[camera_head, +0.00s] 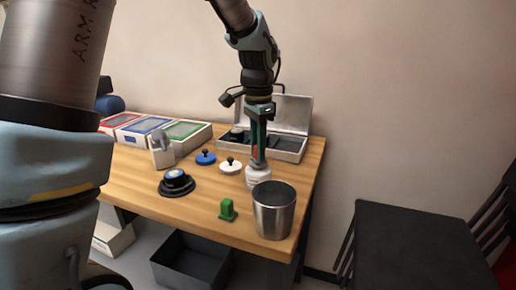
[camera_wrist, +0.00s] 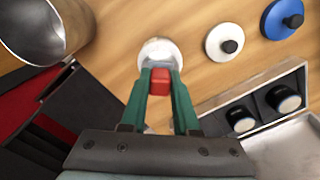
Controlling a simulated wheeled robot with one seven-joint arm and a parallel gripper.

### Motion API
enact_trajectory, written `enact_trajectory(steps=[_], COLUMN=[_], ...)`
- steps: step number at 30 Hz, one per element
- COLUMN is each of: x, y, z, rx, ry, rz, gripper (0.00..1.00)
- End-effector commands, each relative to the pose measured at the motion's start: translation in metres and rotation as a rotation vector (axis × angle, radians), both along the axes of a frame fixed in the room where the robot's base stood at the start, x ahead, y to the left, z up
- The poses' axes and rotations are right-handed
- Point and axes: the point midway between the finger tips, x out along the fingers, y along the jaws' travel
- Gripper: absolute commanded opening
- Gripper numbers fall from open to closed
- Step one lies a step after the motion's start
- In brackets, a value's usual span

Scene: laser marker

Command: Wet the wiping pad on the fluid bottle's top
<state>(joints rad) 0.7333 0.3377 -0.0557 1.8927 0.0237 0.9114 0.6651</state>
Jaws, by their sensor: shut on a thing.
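My gripper (camera_head: 258,157), with green fingers, points down over the right part of the wooden table. In the wrist view my gripper (camera_wrist: 160,82) is shut on a small red block (camera_wrist: 160,84), probably the wiping pad or its holder. The white fluid bottle (camera_head: 258,178) stands on the table directly below the fingers. Its round white top (camera_wrist: 158,48) shows just beyond the red block in the wrist view. The block's underside is hidden, so I cannot tell whether it touches the bottle top.
A metal cup (camera_head: 274,212) stands close in front of the bottle, with a green block (camera_head: 227,210) to its left. White (camera_head: 231,166) and blue (camera_head: 205,158) knobbed discs lie left of the bottle. An open metal case (camera_head: 290,150) lies behind. A black chair (camera_head: 415,235) stands right.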

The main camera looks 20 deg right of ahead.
Motion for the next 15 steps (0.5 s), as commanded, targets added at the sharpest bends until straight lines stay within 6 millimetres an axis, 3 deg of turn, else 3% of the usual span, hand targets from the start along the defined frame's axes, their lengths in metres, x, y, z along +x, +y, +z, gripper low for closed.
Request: enact_trajectory(steps=[15], x=[0.0], y=[0.0], z=[0.031], rx=[0.0], ry=[0.0], rz=[0.0], gripper=[0.0])
